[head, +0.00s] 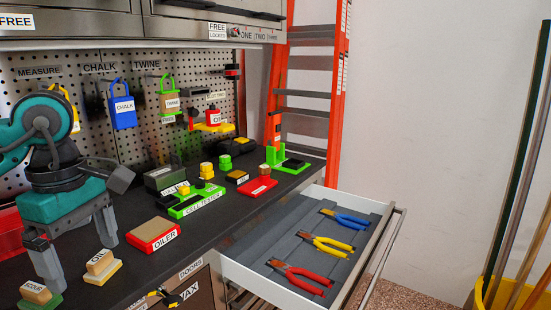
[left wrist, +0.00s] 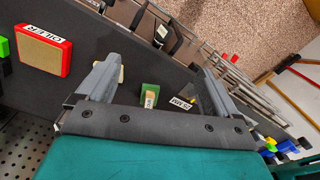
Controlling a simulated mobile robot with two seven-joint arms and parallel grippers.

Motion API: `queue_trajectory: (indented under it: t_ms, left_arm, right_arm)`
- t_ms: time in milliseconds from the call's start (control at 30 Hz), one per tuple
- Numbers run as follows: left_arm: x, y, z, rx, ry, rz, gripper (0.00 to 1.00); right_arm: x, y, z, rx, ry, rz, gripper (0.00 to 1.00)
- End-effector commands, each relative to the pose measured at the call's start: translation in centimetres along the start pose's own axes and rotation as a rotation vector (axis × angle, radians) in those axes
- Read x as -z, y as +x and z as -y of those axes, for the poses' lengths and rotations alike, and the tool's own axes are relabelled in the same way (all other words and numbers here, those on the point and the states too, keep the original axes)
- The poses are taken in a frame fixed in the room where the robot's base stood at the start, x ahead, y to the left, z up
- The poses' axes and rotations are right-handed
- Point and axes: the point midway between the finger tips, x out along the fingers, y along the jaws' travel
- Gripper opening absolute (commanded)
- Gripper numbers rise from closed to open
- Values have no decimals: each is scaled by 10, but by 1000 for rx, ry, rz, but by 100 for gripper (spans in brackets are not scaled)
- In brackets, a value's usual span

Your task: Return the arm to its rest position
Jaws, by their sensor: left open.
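My left arm comes in from the left in the head view. My left gripper (head: 78,262) points down over the front left of the dark worktop, with its two grey fingers spread apart and nothing between them. The left wrist view also shows the gripper (left wrist: 158,80) open, with a green block with a wooden top (left wrist: 149,95) seen between the fingers. In the head view, that block (head: 36,294) and a yellow block labelled OIL (head: 101,267) stand close to the fingers. I cannot tell whether the fingers touch them. My right gripper is not in view.
A red OILER block (head: 153,234) and a green CELL TESTER (head: 197,202) stand on the worktop (head: 130,215). An open drawer (head: 300,255) with pliers sticks out at right. A pegboard (head: 85,90) with hanging locks stands behind, and an orange ladder (head: 308,80) beyond.

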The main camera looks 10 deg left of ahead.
Motion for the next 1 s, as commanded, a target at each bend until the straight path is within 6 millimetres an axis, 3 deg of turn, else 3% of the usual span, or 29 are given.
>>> queue_trajectory:
  t_ms: [67,200,400,500,633,733,833,933,1000]
  left_arm:
    - [-2,2,0,2,2,7,94]
    - [-65,33,-5,49,27,258,94]
    - [-158,54,1,169,-34,676,94]
    - [-206,52,7,280,-130,940,94]
    - [-253,37,5,470,-347,1299,94]
    - [-269,25,-7,641,-571,1551,94]
    - [-268,23,-27,828,-846,1772,94]
    - [-254,38,-50,1027,-1169,1954,94]
    - [-237,61,-64,1168,-1425,2053,94]
  right_arm:
    - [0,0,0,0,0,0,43]
    - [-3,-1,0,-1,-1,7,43]
    - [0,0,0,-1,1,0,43]
    - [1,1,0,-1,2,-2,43]
    - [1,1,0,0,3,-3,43]
    - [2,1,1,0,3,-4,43]
    - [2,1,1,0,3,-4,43]
    - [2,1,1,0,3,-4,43]
    - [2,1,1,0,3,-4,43]
